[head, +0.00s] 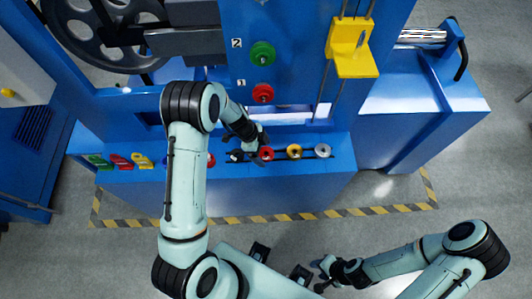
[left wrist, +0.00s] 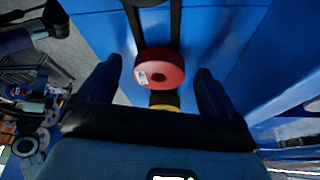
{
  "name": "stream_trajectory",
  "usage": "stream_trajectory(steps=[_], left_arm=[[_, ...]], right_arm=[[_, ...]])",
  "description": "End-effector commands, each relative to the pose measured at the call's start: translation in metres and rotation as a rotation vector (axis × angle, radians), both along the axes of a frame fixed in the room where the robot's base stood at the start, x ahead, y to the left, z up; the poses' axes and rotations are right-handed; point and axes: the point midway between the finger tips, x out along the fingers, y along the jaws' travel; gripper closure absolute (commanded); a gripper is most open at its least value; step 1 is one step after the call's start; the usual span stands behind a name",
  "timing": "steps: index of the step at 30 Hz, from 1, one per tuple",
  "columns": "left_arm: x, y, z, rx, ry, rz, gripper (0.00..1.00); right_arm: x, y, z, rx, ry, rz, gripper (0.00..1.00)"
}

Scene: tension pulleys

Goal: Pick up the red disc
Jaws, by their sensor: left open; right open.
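A red disc (head: 266,153) with a dark centre sits on a dark rail along the blue ledge. In the left wrist view the red disc (left wrist: 160,68), with a small white label, shows between the two spread fingers of my left gripper (left wrist: 158,82). No clear contact with either finger shows. In the head view my left gripper (head: 256,140) is over the disc and partly covers its surroundings. Another red disc (head: 263,93) is on the upright blue panel beside the number 1. My right gripper (head: 322,275) is open and empty, low over the floor.
A yellow disc (head: 294,151) and a grey disc (head: 323,150) sit right of the red disc on the rail. A green disc (head: 262,53) is beside number 2. A yellow bracket (head: 350,48) hangs at upper right.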

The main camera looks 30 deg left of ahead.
Motion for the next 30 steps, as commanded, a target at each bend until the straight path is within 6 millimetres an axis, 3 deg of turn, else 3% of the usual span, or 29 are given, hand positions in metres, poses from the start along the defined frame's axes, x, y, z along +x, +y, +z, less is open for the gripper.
stream_trajectory(steps=[4, 11, 12, 25, 30], left_arm=[[0.000, 0.000, 0.000, 0.000, 0.000, 0.000, 0.08], [0.000, 0.000, 0.000, 0.000, 0.000, 0.000, 0.83], [0.001, 0.000, 0.001, -0.001, -0.001, 0.000, 0.86], [-0.003, -0.002, 0.008, -0.001, -0.003, -0.001, 0.86], [-0.002, -0.002, 0.037, 0.000, -0.007, -0.001, 0.86]], right_arm=[[0.000, 0.000, 0.000, 0.000, 0.000, 0.000, 0.57], [0.000, 0.000, 0.000, 0.000, 0.000, 0.000, 0.57], [0.000, 0.000, 0.000, 0.000, 0.000, 0.000, 0.57], [-0.004, 0.000, -0.007, 0.000, 0.005, -0.001, 0.57], [-0.004, 0.000, -0.007, 0.000, 0.005, -0.001, 0.57]])
